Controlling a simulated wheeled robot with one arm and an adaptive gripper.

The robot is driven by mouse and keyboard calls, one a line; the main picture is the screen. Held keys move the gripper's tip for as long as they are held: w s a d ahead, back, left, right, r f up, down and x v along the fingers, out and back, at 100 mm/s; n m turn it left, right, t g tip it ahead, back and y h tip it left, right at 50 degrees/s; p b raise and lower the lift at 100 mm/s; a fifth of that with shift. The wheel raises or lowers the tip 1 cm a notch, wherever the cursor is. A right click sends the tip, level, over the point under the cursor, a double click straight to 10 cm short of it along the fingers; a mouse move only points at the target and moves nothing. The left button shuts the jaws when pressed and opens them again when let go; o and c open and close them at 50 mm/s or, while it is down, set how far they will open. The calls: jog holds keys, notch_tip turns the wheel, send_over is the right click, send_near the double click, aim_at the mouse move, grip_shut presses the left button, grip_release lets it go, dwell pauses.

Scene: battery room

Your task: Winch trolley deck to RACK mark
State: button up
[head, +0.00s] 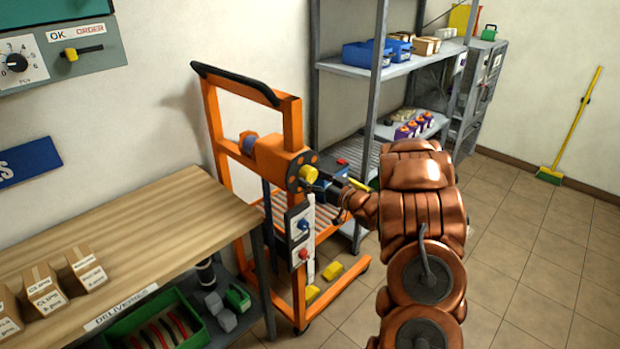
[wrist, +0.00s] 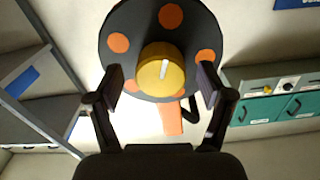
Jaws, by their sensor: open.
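The orange trolley (head: 295,125) stands beside the rack. Its winch has a dark disc with orange spots and a yellow knob (head: 309,174) at the centre. In the wrist view the disc (wrist: 118,18) faces me, and the yellow knob (wrist: 160,72) with a white line sits just beyond and between my fingertips. My gripper (head: 330,183) is open and not closed on the knob; I cannot tell whether a finger touches it. The slatted orange deck (head: 277,213) shows behind the mast, partly hidden by mast and arm. I cannot read a RACK mark.
A panel with blue and red knobs (head: 300,238) is on the mast. A wooden bench (head: 140,230) is left, and a grey rack (head: 380,75) is behind.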

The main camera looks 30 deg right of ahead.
aim_at(312, 177)
jog(key=v, duration=1)
jog(key=shift+f, duration=0.15)
jog(key=b+x, duration=0.1)
jog(key=b, duration=0.2)
jog(key=b+x, duration=0.2)
jog(key=b, duration=0.2)
jog(key=b+x, duration=0.2)
jog(key=b, duration=0.2)
jog(key=shift+r, duration=0.35)
jog(key=shift+p+x, duration=0.35)
jog(key=shift+x, duration=2.95)
jog(key=c, duration=1.2)
